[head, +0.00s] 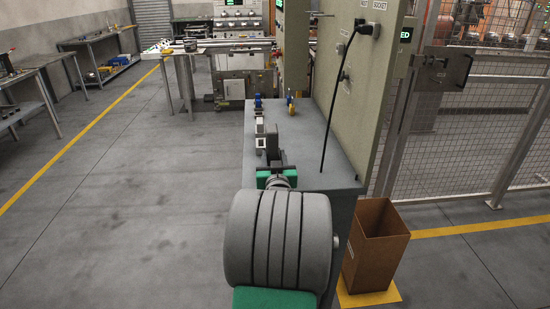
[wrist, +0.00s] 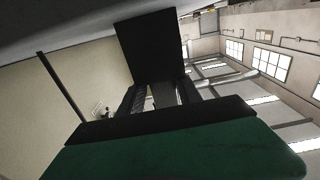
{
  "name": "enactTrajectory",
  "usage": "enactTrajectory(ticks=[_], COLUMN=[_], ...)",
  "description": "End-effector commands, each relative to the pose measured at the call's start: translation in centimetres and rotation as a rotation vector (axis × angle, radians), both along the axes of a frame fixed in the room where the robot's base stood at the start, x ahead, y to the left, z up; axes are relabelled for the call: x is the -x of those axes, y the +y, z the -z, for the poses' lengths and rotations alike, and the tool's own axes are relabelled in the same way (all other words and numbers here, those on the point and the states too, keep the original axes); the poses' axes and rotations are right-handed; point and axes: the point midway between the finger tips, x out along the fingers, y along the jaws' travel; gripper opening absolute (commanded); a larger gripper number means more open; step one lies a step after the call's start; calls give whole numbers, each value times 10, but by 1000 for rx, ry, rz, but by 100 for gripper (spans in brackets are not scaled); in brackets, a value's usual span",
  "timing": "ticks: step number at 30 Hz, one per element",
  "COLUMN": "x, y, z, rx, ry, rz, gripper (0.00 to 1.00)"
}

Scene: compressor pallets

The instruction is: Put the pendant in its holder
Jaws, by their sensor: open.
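My gripper (head: 275,168) reaches forward low over the near part of the grey bench; its fingers also show in the wrist view (wrist: 160,92), apart. A dark upright block (head: 271,141) stands on the bench just ahead of the fingers. In the wrist view the block (wrist: 150,48) fills the space beyond the fingertips, and I cannot tell whether it lies between them. I cannot tell whether this block is the pendant or part of its holder. No other thing is clearly recognisable as the pendant or holder.
The bench (head: 322,150) holds small white boxes (head: 260,142), a blue item (head: 258,101) and a yellow item (head: 291,105) farther back. A beige panel (head: 350,85) borders its right side, with a black cable (head: 333,105) hanging down. A cardboard box (head: 376,250) stands right. The left floor is clear.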

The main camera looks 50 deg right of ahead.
Motion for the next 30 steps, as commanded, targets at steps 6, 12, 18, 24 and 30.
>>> enactTrajectory(ticks=[6, 12, 18, 24, 30], x=[-2, 25, 62, 79, 69], y=[6, 29, 66, 88, 100], z=[8, 3, -1, -3, -1], rx=[-31, -26, -18, -15, -31], ry=[19, 13, 9, 8, 27], rz=[-11, -2, 4, 2, -36], gripper=[54, 54, 54, 54, 54])
